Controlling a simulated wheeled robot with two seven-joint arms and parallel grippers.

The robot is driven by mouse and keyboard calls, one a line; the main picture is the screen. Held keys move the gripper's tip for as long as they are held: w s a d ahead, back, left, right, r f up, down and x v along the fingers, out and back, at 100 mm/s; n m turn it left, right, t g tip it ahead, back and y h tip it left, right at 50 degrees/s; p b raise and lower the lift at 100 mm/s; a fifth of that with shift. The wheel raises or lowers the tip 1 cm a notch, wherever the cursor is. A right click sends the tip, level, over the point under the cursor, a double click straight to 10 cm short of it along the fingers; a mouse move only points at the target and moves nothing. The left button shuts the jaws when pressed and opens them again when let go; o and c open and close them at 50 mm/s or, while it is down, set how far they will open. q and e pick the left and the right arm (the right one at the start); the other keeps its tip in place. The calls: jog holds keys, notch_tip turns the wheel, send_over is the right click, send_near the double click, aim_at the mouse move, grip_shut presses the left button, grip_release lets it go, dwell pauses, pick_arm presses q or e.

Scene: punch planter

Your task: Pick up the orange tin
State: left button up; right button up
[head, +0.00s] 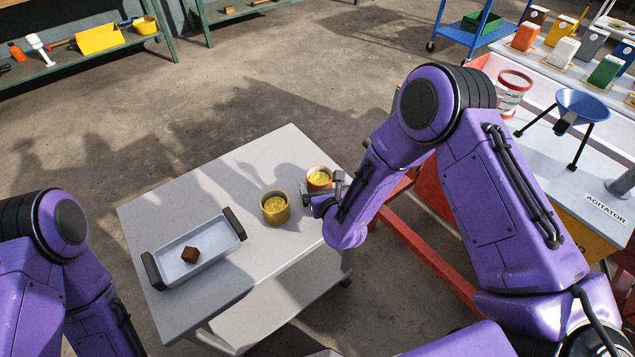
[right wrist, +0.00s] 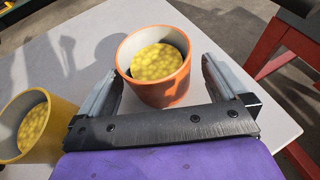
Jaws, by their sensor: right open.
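The orange tin (head: 318,178) stands upright near the right edge of the grey table and holds yellow contents. In the right wrist view the orange tin (right wrist: 160,88) sits between the two fingers of my right gripper (right wrist: 158,92), with a gap on each side. In the head view my right gripper (head: 325,192) is at the tin's near side and hides part of it. The jaws are open and empty. My left arm shows at the lower left of the head view, but its gripper is out of frame.
A yellow tin (head: 275,207) with similar contents stands just left of the orange one; it also shows in the right wrist view (right wrist: 62,128). The table (head: 170,207) has free room at the back left.

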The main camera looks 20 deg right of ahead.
jog(key=shift+x, duration=1.25)
jog(key=shift+c, duration=0.7)
jog(key=c, duration=1.1)
jog(key=shift+o, duration=0.2)
jog(key=shift+a, duration=0.1)
jog(key=shift+r, duration=0.1)
notch_tip(320, 180, up, 3)
jog(key=shift+f, duration=0.15)
jog(key=s+a+r, duration=0.3)
jog(key=s+r, duration=0.7)
jog(key=s, duration=0.3)
jog(key=shift+s+a+b, duration=0.2)
jog(key=shift+s+b, duration=0.15)
